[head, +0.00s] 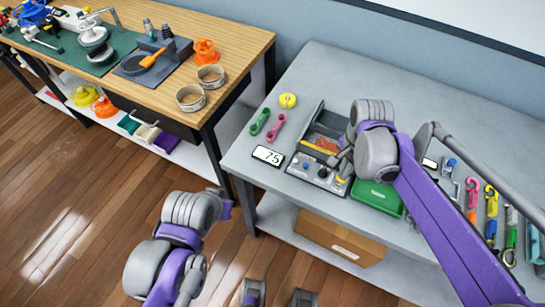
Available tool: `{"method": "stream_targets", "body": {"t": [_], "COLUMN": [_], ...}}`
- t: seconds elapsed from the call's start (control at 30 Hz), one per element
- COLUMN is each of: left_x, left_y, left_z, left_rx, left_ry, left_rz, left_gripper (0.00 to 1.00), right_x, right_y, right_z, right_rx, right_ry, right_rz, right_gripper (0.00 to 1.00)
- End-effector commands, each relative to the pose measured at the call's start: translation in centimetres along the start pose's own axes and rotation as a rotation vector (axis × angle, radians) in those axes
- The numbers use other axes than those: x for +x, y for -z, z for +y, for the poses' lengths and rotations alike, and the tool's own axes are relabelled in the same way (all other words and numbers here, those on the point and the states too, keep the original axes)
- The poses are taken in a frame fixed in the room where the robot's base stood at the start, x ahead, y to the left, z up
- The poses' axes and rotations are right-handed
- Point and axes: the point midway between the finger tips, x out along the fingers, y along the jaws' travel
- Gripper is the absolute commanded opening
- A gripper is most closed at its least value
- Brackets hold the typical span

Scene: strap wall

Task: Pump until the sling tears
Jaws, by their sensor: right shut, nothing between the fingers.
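A grey test rig (300,163) stands on the grey bench, with an open trough at the back and a panel of knobs at the front. An orange strip (327,145) lies in the trough, perhaps the sling; I cannot tell whether it is whole. A white display (268,155) beside the rig seems to read 75. My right gripper (343,166) is shut and empty over the rig's right side; its arm hides that part, and I cannot make out a pump handle. My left gripper (226,202) is low, in front of the bench and apart from it; its fingers are unclear.
A green tray (378,197) sits right of the rig. Green and pink links (275,127) and a yellow ball (287,100) lie left of it. Hooks and clips (491,200) line the right. A cardboard box (340,238) is on the shelf below. A wooden workbench (235,50) stands left.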

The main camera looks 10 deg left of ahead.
Motion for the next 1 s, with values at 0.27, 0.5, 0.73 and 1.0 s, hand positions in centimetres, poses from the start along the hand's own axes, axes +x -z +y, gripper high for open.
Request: {"method": "stream_targets", "body": {"t": [0.27,0.5,0.73,1.0], "left_x": [0.3,-0.1,-0.8,-0.8], "left_y": [-0.3,0.1,0.8,0.7], "left_z": [0.0,0.0,0.0,0.0], "left_rx": [0.000,0.000,0.000,0.000], "left_ry": [0.000,0.000,0.000,0.000], "left_rz": [-0.002,0.001,0.006,0.006], "left_gripper": [0.00,0.00,0.00,0.00], "right_x": [0.5,-0.1,-1.4,-1.4], "right_y": [0.0,0.0,0.0,0.0], "right_z": [0.0,0.0,0.0,0.0], "right_rx": [0.000,0.000,0.000,0.000], "right_ry": [0.000,0.001,0.000,0.000], "right_rz": [0.001,0.001,0.000,0.000], "right_gripper": [0.00,0.00,0.00,0.00]}}
